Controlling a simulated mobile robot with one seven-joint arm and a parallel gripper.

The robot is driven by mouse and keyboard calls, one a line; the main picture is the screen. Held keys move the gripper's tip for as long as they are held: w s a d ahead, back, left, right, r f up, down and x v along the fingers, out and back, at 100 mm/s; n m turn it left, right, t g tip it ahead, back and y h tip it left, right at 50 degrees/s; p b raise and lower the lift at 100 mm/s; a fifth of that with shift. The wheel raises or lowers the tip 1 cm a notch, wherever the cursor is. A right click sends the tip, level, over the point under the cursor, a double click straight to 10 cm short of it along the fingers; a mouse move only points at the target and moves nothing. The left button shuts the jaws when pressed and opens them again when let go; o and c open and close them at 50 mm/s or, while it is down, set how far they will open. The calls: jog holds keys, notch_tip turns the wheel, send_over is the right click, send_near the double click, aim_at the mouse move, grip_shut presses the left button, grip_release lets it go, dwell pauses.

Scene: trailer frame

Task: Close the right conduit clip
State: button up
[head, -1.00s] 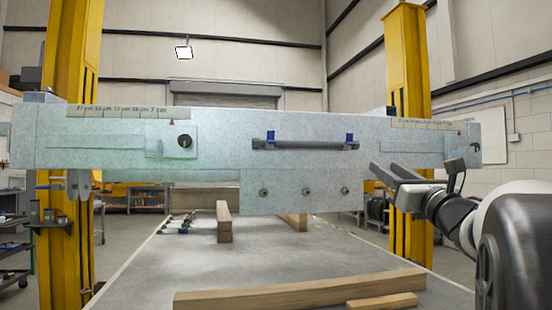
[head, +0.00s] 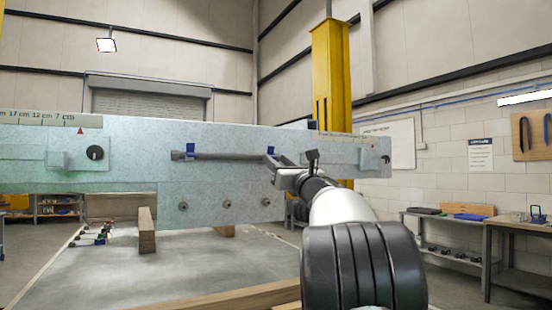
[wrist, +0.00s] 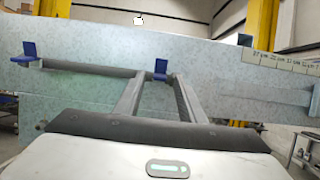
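A dark grey conduit (head: 228,156) runs level across the pale metal frame beam (head: 135,175). The right conduit clip (head: 270,151) is blue, with its flap standing up above the conduit, at the conduit's right end. It also shows in the wrist view (wrist: 160,66). The left clip (head: 190,150) is a similar blue one, also standing up; the wrist view shows it at the left (wrist: 29,51). My gripper (head: 277,170) is open at the right clip. In the wrist view its fingertips (wrist: 159,76) are apart, with the clip appearing between them; whether they touch it I cannot tell.
Below the conduit, several round bolts (head: 226,204) sit in the beam's lower plate. A table (head: 190,265) with wooden blocks (head: 146,230) lies below. A yellow post (head: 332,80) stands behind the beam, and a workbench (head: 520,237) is at the right.

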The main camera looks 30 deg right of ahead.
jog(key=shift+w+r, duration=0.1)
jog(key=shift+w, duration=0.25)
grip_shut()
jog(key=shift+r+p, duration=0.15)
jog(key=shift+p, duration=0.15)
